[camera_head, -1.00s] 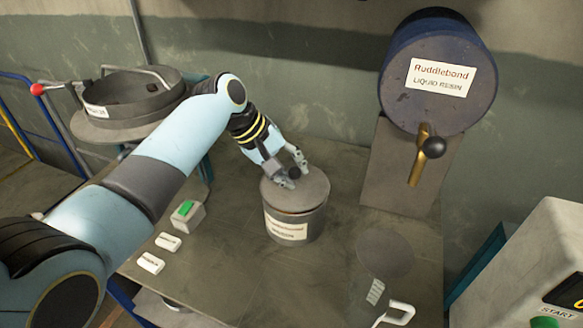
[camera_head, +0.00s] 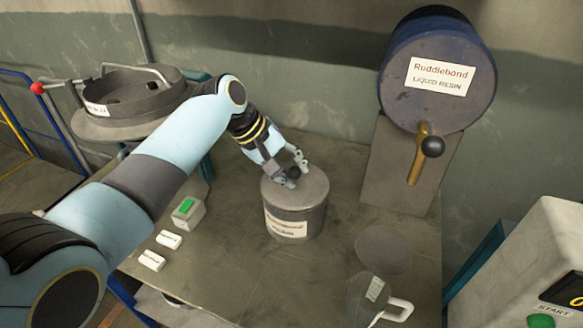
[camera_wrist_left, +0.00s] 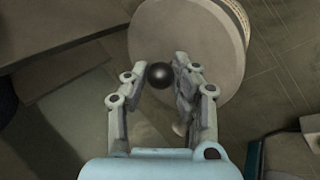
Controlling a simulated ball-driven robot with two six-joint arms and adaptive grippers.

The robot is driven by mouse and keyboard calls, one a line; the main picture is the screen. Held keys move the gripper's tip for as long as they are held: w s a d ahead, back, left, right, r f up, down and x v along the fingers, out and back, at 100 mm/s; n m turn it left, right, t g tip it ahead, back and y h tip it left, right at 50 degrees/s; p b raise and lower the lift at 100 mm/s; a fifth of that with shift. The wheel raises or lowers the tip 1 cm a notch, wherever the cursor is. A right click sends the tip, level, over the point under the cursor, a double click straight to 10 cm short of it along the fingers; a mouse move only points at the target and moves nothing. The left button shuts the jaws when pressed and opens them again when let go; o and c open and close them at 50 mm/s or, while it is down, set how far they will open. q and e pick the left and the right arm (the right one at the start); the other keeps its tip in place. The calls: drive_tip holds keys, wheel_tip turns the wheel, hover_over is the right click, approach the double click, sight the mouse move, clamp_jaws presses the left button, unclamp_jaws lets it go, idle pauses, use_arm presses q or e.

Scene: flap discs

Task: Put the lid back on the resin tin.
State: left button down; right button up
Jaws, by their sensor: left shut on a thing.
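The resin tin (camera_head: 290,225) is a grey cylinder with a cream label, standing upright on the bench. Its round grey lid (camera_head: 312,187) lies on top and looks level, with its edge meeting the rim all along the visible front. The lid has a dark ball knob (camera_wrist_left: 159,75). My left gripper (camera_head: 294,172) is over the lid with its fingers shut on the knob. In the left wrist view, the fingers (camera_wrist_left: 160,82) stand on either side of the knob, and the lid (camera_wrist_left: 190,45) fills the area behind it. The far rim of the tin is hidden. My right gripper is not in view.
A blue drum (camera_head: 440,75) labelled liquid resin, with a brass tap (camera_head: 418,160), stands at the back right. A clear jug (camera_head: 368,295) with a white handle is at the front right. A green-button box (camera_head: 188,212) and small white blocks (camera_head: 169,239) lie left of the tin.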

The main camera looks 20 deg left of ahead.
use_arm(q)
drive_tip(key=shift+p, duration=0.4)
idle(0.5)
drive_tip(key=c, duration=1)
unclamp_jaws()
drive_tip(key=shift+o, duration=0.5)
drive_tip(key=o, duration=0.4)
drive_tip(key=shift+r, duration=0.1)
